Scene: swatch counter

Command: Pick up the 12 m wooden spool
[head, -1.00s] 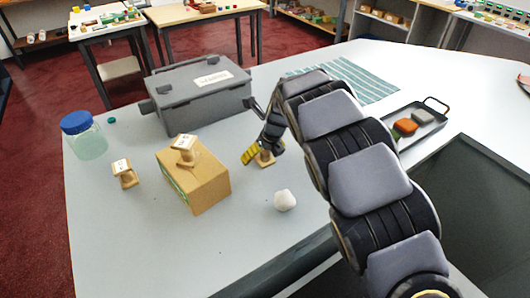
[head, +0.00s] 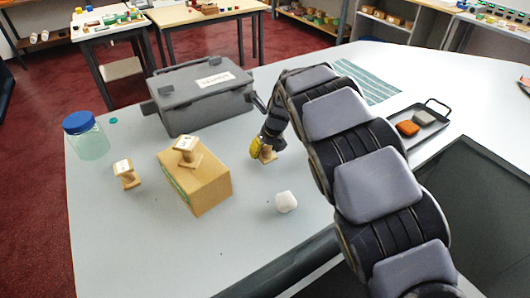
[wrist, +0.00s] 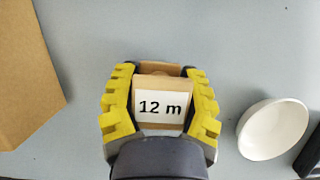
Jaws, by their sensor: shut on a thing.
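The 12 m wooden spool (wrist: 158,107) shows in the wrist view with its white label facing the camera. My gripper (wrist: 160,100) is shut on it, with a yellow ridged finger at each side. In the head view the spool (head: 267,155) stands on the counter to the right of the cardboard box, and my gripper (head: 262,146) is around its upper part. I cannot see clear space under the spool. The gripper hides part of the spool in the head view.
A cardboard box (head: 205,186) bears another labelled spool (head: 187,151). A third spool (head: 126,174) stands to its left, near a blue-lidded jar (head: 88,138). A white bowl (head: 286,202) is near the front. A grey case (head: 200,97) lies behind. A tray (head: 425,123) is at right.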

